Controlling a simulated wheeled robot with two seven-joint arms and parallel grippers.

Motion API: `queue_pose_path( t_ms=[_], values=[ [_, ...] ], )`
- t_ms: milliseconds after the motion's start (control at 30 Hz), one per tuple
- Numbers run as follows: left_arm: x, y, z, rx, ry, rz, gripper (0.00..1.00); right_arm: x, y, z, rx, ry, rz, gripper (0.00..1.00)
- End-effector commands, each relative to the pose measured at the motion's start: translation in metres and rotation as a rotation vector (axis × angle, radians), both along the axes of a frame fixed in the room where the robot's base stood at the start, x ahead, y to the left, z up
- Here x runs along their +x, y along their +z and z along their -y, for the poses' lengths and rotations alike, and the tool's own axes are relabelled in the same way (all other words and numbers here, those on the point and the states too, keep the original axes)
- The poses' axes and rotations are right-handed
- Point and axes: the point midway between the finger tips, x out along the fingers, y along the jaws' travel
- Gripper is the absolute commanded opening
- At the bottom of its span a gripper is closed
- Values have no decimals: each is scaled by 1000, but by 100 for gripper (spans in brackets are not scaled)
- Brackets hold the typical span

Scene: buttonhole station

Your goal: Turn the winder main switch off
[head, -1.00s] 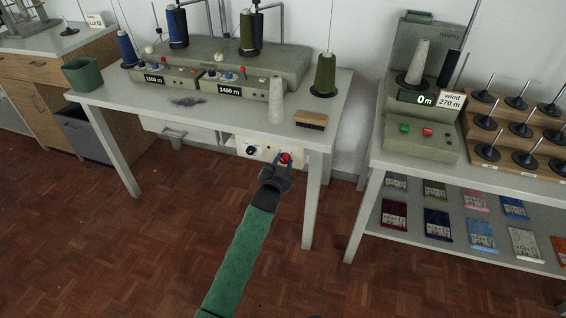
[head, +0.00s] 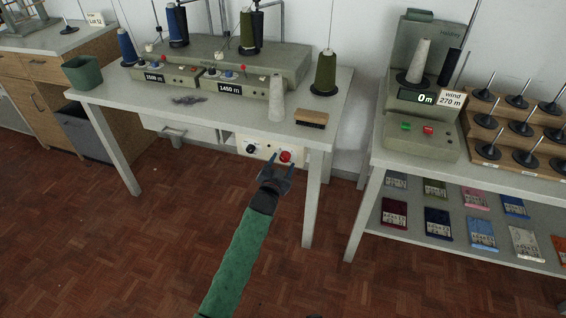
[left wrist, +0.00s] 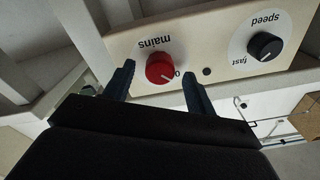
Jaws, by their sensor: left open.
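The main switch is a red rotary knob (head: 285,156) on a cream panel (head: 268,150) under the front of the winder table. In the left wrist view the knob (left wrist: 160,68) sits under the upside-down word "mains", and its pale pointer line points towards the "0" mark. My left gripper (head: 282,162) is open, just in front of the panel and slightly below the knob. In the left wrist view its fingers (left wrist: 158,76) stand on either side of the knob with gaps visible. My right gripper is not in view.
A black speed knob (left wrist: 265,46) is beside the switch on the same panel. Above are the table (head: 240,120), a grey cone (head: 276,98) and a brush (head: 311,118). A table leg (head: 312,200) stands right of my arm. The floor in front is clear.

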Motion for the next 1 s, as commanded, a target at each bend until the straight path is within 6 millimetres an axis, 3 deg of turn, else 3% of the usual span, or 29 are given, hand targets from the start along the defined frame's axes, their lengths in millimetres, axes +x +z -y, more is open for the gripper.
queue_pose_path(
  t_ms=[400, 1000],
  values=[
    [-53, -4, -17, 1, 0, -2, 56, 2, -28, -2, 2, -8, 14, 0],
    [-60, -3, -19, 0, 0, -1, 56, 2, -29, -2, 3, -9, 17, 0]
  ],
)
